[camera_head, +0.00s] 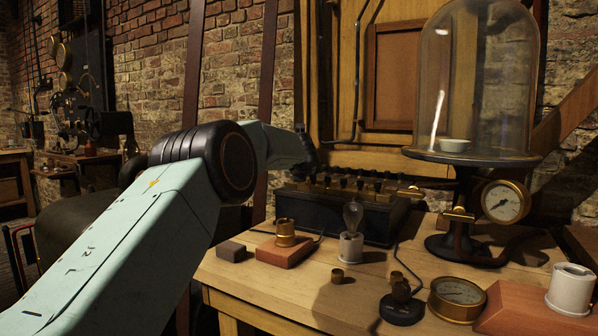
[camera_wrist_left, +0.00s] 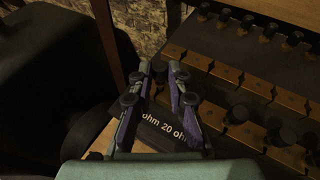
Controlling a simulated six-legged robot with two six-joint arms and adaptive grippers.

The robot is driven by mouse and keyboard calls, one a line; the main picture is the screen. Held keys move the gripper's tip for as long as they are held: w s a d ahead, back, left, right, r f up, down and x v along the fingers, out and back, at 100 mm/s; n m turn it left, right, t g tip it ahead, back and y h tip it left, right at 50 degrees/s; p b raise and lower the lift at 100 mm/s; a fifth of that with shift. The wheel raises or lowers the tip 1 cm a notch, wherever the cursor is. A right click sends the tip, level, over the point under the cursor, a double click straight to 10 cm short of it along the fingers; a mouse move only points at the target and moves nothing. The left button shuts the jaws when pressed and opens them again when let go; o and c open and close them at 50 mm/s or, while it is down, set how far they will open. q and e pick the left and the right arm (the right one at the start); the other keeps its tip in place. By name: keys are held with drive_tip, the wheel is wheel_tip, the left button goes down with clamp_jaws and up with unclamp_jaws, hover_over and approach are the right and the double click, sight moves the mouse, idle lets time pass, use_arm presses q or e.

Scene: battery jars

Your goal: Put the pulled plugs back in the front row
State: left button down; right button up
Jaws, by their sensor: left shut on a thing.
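The black plug box (camera_head: 335,218) stands at the back of the table, with brass blocks and several dark plugs (camera_head: 345,183) along its top. In the left wrist view, rows of brass bars (camera_wrist_left: 248,82) and dark plugs (camera_wrist_left: 281,132) run to the right of the fingers, and the box's front (camera_wrist_left: 165,136) shows "ohm 20 ohm". My left gripper (camera_wrist_left: 161,66) is at the box's left end, shut on a small dark thing, apparently a plug (camera_wrist_left: 159,67). Its lower end is hard to make out. In the head view the gripper (camera_head: 310,160) is small and dark. My right gripper is not in view.
A bulb (camera_head: 352,218) on a white base, a wooden block (camera_head: 284,252) with a brass cup, and a dark block (camera_head: 231,251) stand before the box. A glass bell jar (camera_head: 480,80) and gauge (camera_head: 505,201) are right. Another gauge (camera_head: 457,297) lies near the front.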

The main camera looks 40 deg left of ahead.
use_arm(q)
drive_tip(key=shift+f+b, duration=0.45)
drive_tip(key=shift+f, duration=0.25)
idle(0.6)
drive_tip(key=c, duration=1.2)
unclamp_jaws()
drive_tip(key=shift+s+d+r, duration=0.1)
drive_tip(key=shift+s, duration=0.05)
drive_tip(key=v, duration=1.1)
drive_tip(key=shift+s+d, duration=0.15)
drive_tip(key=shift+s, duration=0.15)
